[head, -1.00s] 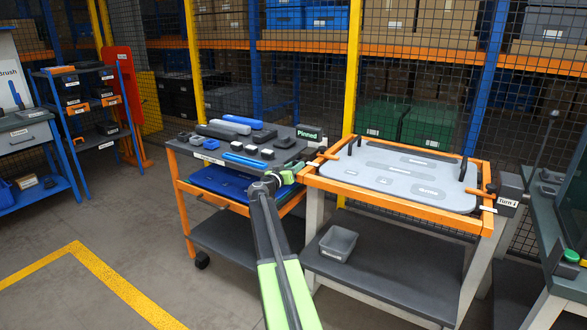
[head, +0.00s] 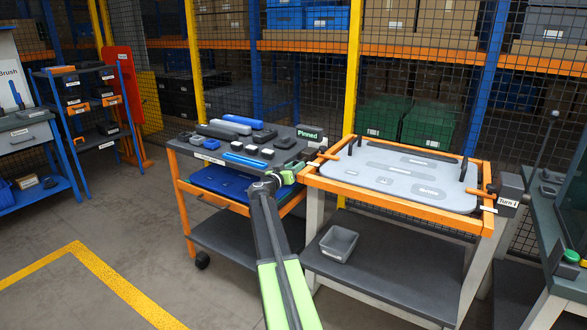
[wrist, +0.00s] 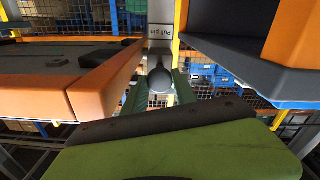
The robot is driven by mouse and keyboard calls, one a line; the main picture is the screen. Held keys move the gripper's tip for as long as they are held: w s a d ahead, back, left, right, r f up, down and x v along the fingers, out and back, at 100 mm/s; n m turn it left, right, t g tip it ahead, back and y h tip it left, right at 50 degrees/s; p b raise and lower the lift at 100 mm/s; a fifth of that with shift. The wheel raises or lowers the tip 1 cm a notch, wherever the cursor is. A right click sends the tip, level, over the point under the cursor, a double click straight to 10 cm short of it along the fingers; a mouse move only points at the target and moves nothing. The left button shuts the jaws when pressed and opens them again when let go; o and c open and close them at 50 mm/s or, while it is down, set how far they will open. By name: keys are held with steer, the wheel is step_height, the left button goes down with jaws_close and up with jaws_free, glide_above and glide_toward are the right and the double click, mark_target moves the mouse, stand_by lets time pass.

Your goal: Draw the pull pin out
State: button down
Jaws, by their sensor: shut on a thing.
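The pull pin (wrist: 160,79) shows in the wrist view as a dark round knob below a pale label (wrist: 163,36) reading "Pull pin", which appears upside down. My gripper (wrist: 160,92) has its green fingers on either side of the knob and is shut on it. How far the pin sits in its hole is hidden. In the head view my gripper (head: 287,176) is at the gap between the tool cart (head: 185,203) and the orange-framed table (head: 395,202). The knob is too small to make out there. A dark sign (head: 309,134) above reads "Pinned".
An orange beam (wrist: 75,93) lies close on the left in the wrist view, and a dark part with an orange block (wrist: 300,35) on the right. A grey bin (head: 338,243) sits on the table's lower shelf. Open floor (head: 110,235) lies to the left.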

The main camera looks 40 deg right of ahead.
steer(key=shift+s, duration=0.2)
steer(key=v, duration=0.3)
steer(key=shift+a, duration=0.15)
steer(key=c, duration=1.4)
jaws_free()
steer(key=shift+o, duration=0.7)
steer(key=shift+a, duration=0.15)
steer(key=v, duration=1.7)
